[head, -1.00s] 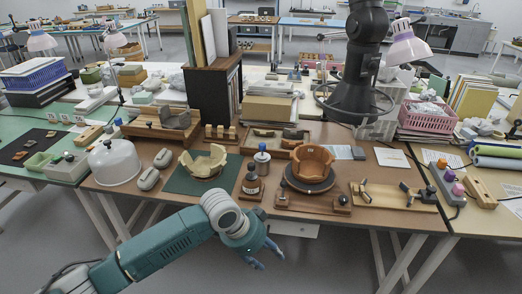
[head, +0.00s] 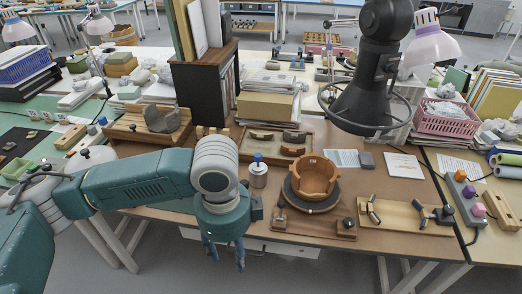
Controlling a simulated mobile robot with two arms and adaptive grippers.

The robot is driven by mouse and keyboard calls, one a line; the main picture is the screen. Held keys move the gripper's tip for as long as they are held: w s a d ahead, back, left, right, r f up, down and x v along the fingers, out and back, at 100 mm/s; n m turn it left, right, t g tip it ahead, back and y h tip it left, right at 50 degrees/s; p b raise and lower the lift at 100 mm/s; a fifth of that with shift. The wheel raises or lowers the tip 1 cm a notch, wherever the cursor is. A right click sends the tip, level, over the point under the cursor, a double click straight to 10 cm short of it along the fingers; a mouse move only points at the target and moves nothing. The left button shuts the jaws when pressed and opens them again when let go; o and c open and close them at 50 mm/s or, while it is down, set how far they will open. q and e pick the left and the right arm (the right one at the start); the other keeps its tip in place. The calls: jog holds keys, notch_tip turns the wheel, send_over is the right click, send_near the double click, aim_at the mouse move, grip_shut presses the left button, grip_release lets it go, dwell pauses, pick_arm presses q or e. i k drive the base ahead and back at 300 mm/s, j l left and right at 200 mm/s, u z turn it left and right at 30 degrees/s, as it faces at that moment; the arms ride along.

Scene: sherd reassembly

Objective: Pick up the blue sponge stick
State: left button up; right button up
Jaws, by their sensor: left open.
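A small blue tip (head: 257,157) shows on top of a pale grey jar (head: 258,177) on the brown table, left of the terracotta vessel; it may be the blue sponge stick, but it is too small to be sure. Another blue-topped item (head: 103,121) stands at the left, near the green table. My left gripper (head: 225,252) points down in front of the table's front edge, below and left of the grey jar. Its blue fingers are apart and hold nothing. My left arm hides part of the table left of the jar. My right gripper is out of view.
A terracotta vessel (head: 314,175) stands on a dark round turntable (head: 311,203) right of the jar. A wooden tray (head: 273,150) with sherds lies behind. A black hood (head: 368,100) hangs above the back right. A wooden board (head: 402,217) with clamps lies at the right.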

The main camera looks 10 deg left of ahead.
aim_at(259, 166)
jog(key=i, duration=1.4)
